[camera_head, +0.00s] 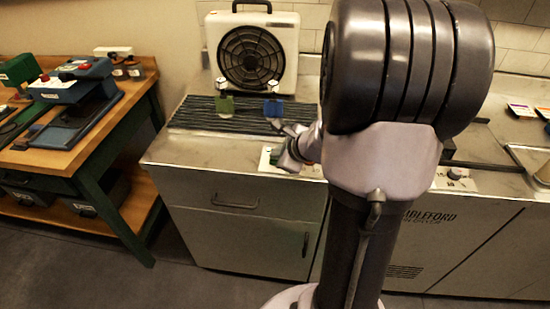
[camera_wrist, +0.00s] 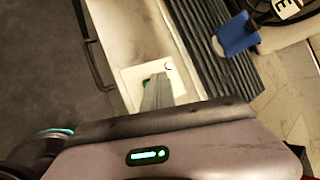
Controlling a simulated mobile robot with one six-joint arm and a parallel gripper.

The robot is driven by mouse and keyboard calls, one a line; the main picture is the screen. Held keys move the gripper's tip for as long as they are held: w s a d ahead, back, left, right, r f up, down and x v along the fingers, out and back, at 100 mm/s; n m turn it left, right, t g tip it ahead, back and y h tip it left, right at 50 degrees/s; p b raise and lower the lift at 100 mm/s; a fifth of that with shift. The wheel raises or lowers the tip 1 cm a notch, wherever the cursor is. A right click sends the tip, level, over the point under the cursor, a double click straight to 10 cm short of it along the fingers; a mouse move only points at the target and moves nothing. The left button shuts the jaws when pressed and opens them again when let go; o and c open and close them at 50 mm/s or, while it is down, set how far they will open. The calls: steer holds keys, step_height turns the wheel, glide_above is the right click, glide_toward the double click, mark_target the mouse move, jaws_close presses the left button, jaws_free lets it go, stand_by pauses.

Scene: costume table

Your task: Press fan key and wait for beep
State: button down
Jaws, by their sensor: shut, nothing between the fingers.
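A white control panel (camera_head: 266,160) sits at the front edge of the metal counter. My gripper (camera_head: 282,164) is shut and empty, right over this panel. In the wrist view the shut fingers (camera_wrist: 157,90) cover part of the white panel (camera_wrist: 131,75). A green patch, perhaps a key (camera_wrist: 146,84), shows beside the fingertips; I cannot tell whether they touch it. A small ring mark (camera_wrist: 168,66) lies beyond them. The white fan unit (camera_head: 279,37) with a round black grille stands at the back of the counter. No label on the panel is readable.
A dark ribbed mat (camera_head: 246,124) lies before the fan, with a green tag (camera_head: 225,105) and a blue tag (camera_head: 273,108) above it. A wooden workbench (camera_head: 50,159) with blue devices stands at left. My arm hides the counter's middle.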

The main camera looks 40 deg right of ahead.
steer(key=shift+r+p, duration=0.7)
steer(key=shift+r, duration=0.15)
steer(key=shift+r, duration=0.15)
step_height(320, 180, up, 5)
steer(key=p, duration=0.4)
steer(key=shift+a, duration=0.1)
stand_by(0.4)
